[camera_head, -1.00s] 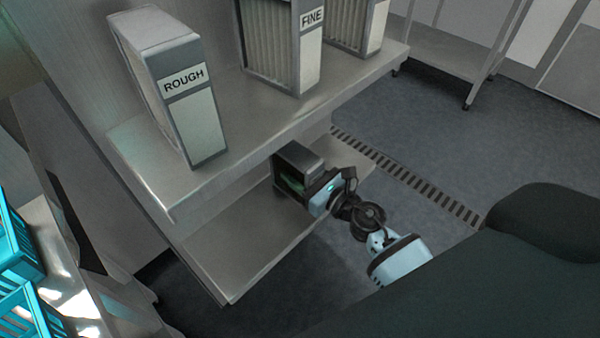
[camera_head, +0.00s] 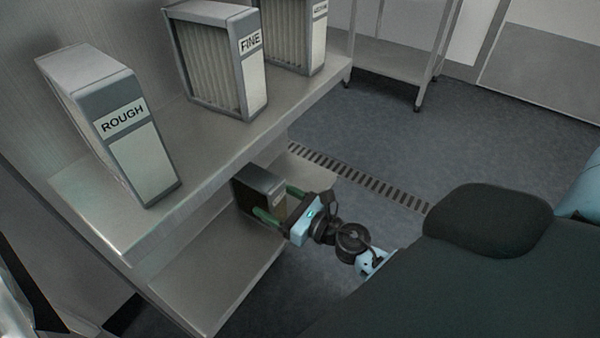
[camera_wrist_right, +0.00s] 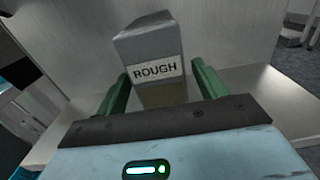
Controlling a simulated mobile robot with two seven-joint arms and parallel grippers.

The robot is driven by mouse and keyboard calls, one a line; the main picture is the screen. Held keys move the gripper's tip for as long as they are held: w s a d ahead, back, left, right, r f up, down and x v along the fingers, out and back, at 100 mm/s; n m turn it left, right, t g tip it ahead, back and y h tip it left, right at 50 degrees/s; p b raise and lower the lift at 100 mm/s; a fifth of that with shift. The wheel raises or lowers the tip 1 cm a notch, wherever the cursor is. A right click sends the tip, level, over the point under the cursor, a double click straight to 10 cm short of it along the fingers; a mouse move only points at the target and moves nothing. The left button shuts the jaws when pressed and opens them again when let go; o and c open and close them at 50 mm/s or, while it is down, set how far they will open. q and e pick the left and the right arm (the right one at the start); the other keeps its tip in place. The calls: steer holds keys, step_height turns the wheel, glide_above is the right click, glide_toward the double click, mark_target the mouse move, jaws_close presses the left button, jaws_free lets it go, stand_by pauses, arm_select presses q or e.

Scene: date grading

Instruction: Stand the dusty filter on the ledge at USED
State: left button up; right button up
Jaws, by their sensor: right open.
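The dusty filter (camera_head: 258,184) is a dark grey block standing on the lower ledge (camera_head: 205,285), under the upper shelf. In the right wrist view the filter (camera_wrist_right: 150,47) carries a ROUGH label and looks dull grey-brown below it. My right gripper (camera_head: 272,202) is open, reaching in from the front right. Its green fingers are on either side of the filter's near end, with gaps showing in the wrist view. No USED marking can be made out. My left gripper is not in view.
The upper shelf (camera_head: 95,215) overhangs the lower ledge. On it stand a clean ROUGH filter (camera_head: 142,160), a FINE filter (camera_head: 252,85) and a third filter (camera_head: 318,40). A wheeled rack (camera_head: 395,62) stands behind. The floor by the drain grating (camera_head: 360,178) is clear.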

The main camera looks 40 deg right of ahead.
steer(key=b+v, duration=0.1)
steer(key=v, duration=0.5)
steer(key=shift+s+f, duration=0.15)
steer(key=shift+s, duration=0.1)
steer(key=shift+b+v, duration=0.35)
steer(key=shift+v, duration=0.45)
steer(key=s+a+f+n+g+h, duration=0.1)
steer(key=s+a+f+n+g, duration=0.1)
steer(key=s+f+n, duration=0.5)
steer(key=s+a+f+n+g+h, duration=0.1)
steer(key=s+f+n+g, duration=0.4)
steer(key=s+n, duration=0.9)
steer(key=s+a+f+n+g+h, duration=0.2)
steer(key=s+a+f+n+g, duration=0.1)
steer(key=s+f+n, duration=0.6)
steer(key=s+n, duration=0.2)
steer(key=n, duration=0.1)
steer(key=shift+s+a+f+n, duration=0.15)
steer(key=shift+s+a+n, duration=0.1)
steer(key=shift+a+n, duration=0.1)
